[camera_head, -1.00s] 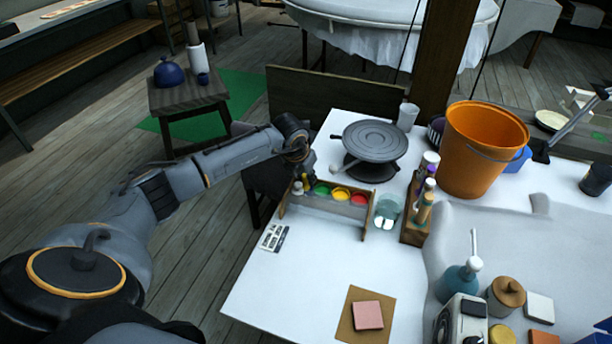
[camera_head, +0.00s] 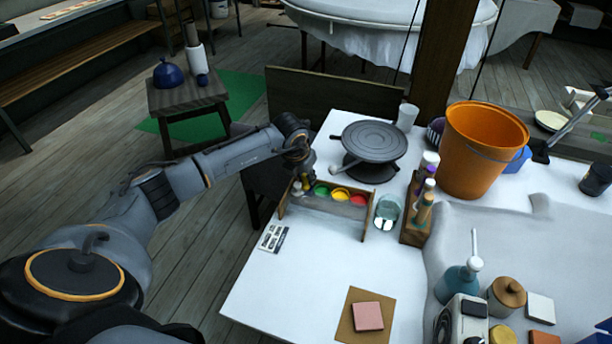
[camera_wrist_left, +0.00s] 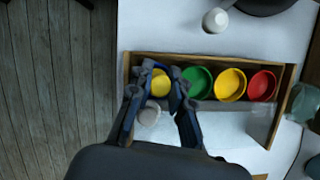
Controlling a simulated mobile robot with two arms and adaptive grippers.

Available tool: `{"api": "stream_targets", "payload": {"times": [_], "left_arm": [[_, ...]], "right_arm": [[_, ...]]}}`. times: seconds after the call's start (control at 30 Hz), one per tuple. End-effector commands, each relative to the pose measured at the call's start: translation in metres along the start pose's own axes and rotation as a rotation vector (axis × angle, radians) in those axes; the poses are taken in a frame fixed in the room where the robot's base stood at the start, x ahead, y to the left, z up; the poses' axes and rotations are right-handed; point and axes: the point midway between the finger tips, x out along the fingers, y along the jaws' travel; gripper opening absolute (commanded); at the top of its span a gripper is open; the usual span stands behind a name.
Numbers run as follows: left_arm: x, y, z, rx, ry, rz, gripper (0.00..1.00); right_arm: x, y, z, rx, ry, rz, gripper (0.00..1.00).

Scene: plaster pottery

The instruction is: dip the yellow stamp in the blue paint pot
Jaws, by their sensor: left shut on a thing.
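My left gripper (camera_head: 303,184) is over the left end of the wooden paint rack (camera_head: 322,208). It is shut on the yellow stamp (camera_wrist_left: 160,82), which shows as a yellow round shape between the fingers in the left wrist view. In the head view the stamp is a small yellow patch at the fingertips. A row of pots holds green (camera_wrist_left: 196,82), yellow (camera_wrist_left: 230,84) and red (camera_wrist_left: 262,85) paint. My right gripper is not in view.
A pale round-topped piece (camera_wrist_left: 148,113) stands close to the fingers in the rack. A glass jar (camera_head: 387,209) and a bottle holder (camera_head: 416,222) stand right of the rack. A dark turntable (camera_head: 374,141) is behind. The table front left is mostly clear.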

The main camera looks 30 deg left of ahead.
Motion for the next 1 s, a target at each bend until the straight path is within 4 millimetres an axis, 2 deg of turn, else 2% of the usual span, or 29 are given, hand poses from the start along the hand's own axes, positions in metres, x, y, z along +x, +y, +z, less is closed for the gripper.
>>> {"api": "stream_targets", "payload": {"times": [0.17,0.7,1.0], "left_arm": [[-0.008,0.000,0.004,0.000,-0.001,0.000,0.00],[-0.058,0.002,0.023,0.000,-0.001,0.000,0.00],[-0.062,0.002,0.024,0.000,0.000,0.000,0.00]], "right_arm": [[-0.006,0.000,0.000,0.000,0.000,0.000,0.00],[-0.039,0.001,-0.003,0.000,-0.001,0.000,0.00],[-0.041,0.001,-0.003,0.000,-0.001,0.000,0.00]]}}
